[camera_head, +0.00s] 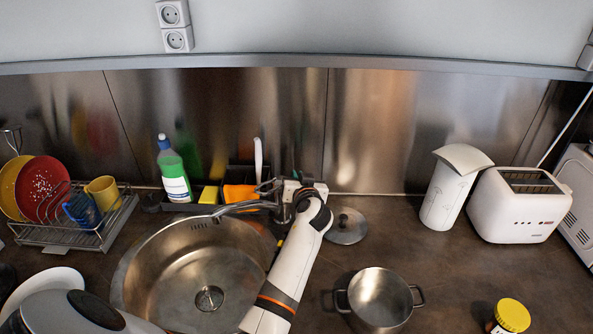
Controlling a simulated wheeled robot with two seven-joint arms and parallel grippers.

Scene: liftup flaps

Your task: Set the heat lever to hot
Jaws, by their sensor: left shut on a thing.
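The faucet (243,208) stands behind the round steel sink (150,262), its spout reaching left over the basin. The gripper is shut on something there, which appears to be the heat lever. The lever is mostly hidden by the gripper and wrist, so its exact angle cannot be told. My right gripper is not in view.
A green bottle (173,174), a yellow sponge (209,195) and a caddy with an orange cloth (239,194) stand behind the sink. A dish rack (85,237) is left. A lid (347,229), a pot (380,297) and a toaster (518,208) are right.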

